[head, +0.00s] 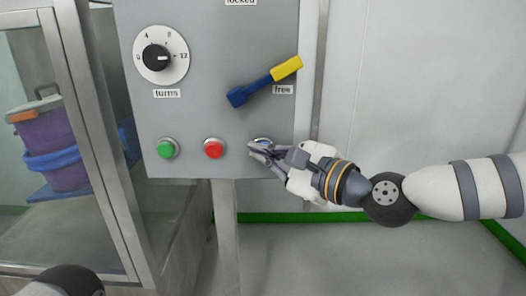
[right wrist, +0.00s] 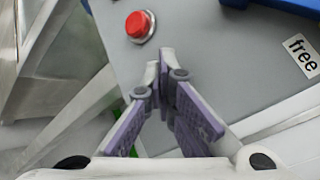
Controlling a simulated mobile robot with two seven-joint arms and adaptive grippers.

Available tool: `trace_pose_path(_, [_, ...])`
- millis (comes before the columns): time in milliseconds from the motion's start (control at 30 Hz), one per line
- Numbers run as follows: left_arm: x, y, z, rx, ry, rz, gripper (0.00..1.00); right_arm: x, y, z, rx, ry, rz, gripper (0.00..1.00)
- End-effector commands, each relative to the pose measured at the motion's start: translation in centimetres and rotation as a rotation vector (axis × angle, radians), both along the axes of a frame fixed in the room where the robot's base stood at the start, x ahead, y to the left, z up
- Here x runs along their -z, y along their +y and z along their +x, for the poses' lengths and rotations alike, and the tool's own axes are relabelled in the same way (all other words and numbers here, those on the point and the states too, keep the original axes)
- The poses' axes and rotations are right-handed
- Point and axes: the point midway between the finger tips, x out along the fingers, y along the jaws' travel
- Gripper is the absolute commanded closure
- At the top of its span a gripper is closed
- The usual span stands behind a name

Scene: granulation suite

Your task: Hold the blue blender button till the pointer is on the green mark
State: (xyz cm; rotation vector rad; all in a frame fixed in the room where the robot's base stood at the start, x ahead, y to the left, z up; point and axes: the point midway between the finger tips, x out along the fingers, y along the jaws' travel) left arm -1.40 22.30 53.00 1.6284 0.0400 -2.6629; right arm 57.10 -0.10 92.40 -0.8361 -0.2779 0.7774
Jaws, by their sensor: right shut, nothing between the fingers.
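The grey control panel (head: 205,105) carries a blue button (head: 262,140) at its lower right, mostly hidden by my right gripper (head: 255,150). That gripper is shut and empty, its fingertips at the button; I cannot tell whether they press it. In the right wrist view the closed fingertips (right wrist: 166,58) are against or just before the panel, and the blue button is hidden. A round white dial (head: 174,73) labelled "turns" has a black knob (head: 155,57); its exact pointer direction is too small to read, and I make out no green mark. My left gripper is out of view.
A green button (head: 167,149) and a red button (head: 213,148) sit left of my gripper. A blue lever with a yellow end (head: 286,68) is above, by the "free" label. A glass enclosure with a purple container (head: 52,140) stands left. Floor at right is clear.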

Motion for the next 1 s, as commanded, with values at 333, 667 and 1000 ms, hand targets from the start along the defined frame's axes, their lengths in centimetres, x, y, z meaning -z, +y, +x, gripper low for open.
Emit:
trace_pose_path(333, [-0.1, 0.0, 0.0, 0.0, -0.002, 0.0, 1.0, -0.1, 0.0, -0.1, 0.001, -0.001, 0.001, 1.0])
trace_pose_path(667, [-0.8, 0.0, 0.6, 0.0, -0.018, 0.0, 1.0, -0.1, 0.0, -1.8, 0.001, -0.001, 0.0, 1.0])
trace_pose_path(1000, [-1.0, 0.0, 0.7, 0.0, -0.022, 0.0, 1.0, -0.1, 0.0, -2.3, 0.0, 0.0, 0.0, 1.0])
